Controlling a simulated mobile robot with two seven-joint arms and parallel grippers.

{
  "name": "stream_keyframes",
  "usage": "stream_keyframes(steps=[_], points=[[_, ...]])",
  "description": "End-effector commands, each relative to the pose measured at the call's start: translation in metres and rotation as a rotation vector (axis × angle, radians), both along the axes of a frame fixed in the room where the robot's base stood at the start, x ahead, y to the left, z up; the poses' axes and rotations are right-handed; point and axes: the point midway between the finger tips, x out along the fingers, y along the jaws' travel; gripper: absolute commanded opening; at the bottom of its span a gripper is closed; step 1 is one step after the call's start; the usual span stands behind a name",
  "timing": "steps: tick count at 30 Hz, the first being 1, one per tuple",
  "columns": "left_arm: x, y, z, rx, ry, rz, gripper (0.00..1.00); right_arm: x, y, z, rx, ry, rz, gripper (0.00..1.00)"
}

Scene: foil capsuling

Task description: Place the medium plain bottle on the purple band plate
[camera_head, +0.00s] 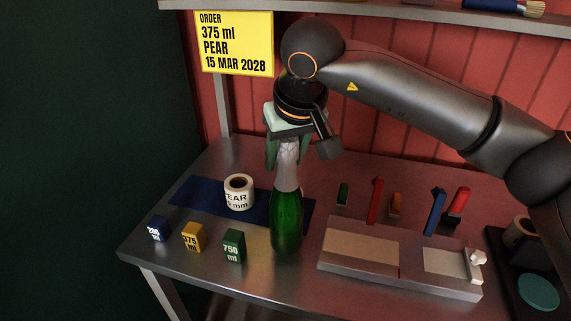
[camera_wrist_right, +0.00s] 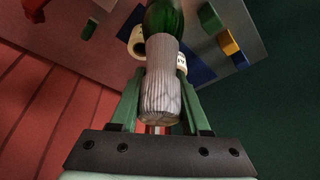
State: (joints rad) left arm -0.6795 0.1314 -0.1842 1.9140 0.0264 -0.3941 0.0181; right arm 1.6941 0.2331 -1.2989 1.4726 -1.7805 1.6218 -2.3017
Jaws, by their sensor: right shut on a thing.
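A green bottle (camera_head: 286,225) with a pale silver foil sleeve (camera_head: 287,165) on its neck stands upright over the front middle of the table. My right gripper (camera_head: 286,150) comes down from above and is shut on the foil-covered neck. The wrist view shows the foil sleeve (camera_wrist_right: 161,85) between the two green fingers, with the green glass (camera_wrist_right: 165,18) beyond. I cannot tell whether the bottle's base touches the table. I make out no plate with a purple band. My left gripper is not in view.
A grey fixture (camera_head: 345,276) with beige panels lies right of the bottle. Blue (camera_head: 157,229), yellow (camera_head: 193,237) and green (camera_head: 234,245) blocks stand left. A label roll (camera_head: 239,192) sits on a dark blue mat (camera_head: 190,191). Several coloured pieces stand behind the fixture. A black tray (camera_head: 508,290) is far right.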

Motion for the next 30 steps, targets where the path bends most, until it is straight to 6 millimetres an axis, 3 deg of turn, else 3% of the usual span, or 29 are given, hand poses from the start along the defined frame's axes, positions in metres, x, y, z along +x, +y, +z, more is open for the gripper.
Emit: stream_keyframes(steps=[4,16,17,24,30], points=[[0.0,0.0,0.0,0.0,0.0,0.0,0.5,0.0,-0.001,-0.018,0.001,-0.001,-0.002,0.0],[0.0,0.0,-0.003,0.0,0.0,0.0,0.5,0.0,-0.001,-0.024,0.002,-0.002,-0.003,0.0],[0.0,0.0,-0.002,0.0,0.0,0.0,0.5,0.0,-0.002,-0.025,-0.001,0.002,-0.002,0.5],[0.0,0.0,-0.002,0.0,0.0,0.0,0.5,0.0,-0.002,-0.025,-0.002,0.002,-0.003,0.76],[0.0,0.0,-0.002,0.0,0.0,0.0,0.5,0.0,-0.002,-0.024,-0.002,0.002,-0.003,0.76]])
